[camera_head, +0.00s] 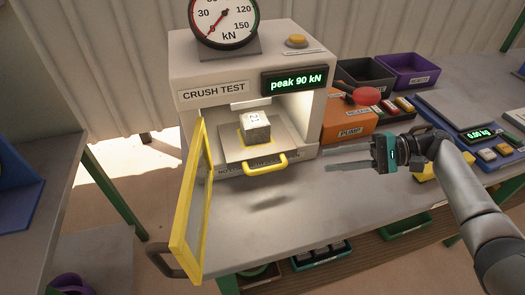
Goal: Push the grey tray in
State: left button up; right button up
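The grey tray (287,139) extends out of the lit opening of the crush test machine (188,60), with its yellow handle (266,167) at the front edge. A grey block (255,129) with a marking on top sits on the tray inside a yellow outline. The yellow-framed door (190,215) stands swung open at the left of the opening. My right gripper (328,164) is to the right of the handle, apart from it, with its fingers pointing left. The two fingers show apart with nothing between them. My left gripper is not in view.
The orange pump (345,122) with a red-knobbed lever (367,96) stands right of the machine. Dark and purple bins (408,72) are behind it. A scale (478,133) sits at the right. The bench (330,205) is clear in front of the tray.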

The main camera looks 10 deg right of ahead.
aim_at(278, 167)
jog(key=x, duration=1.5)
jog(key=shift+s+a, duration=0.1)
grip_shut()
jog(key=shift+r, duration=0.1)
dwell(0.8)
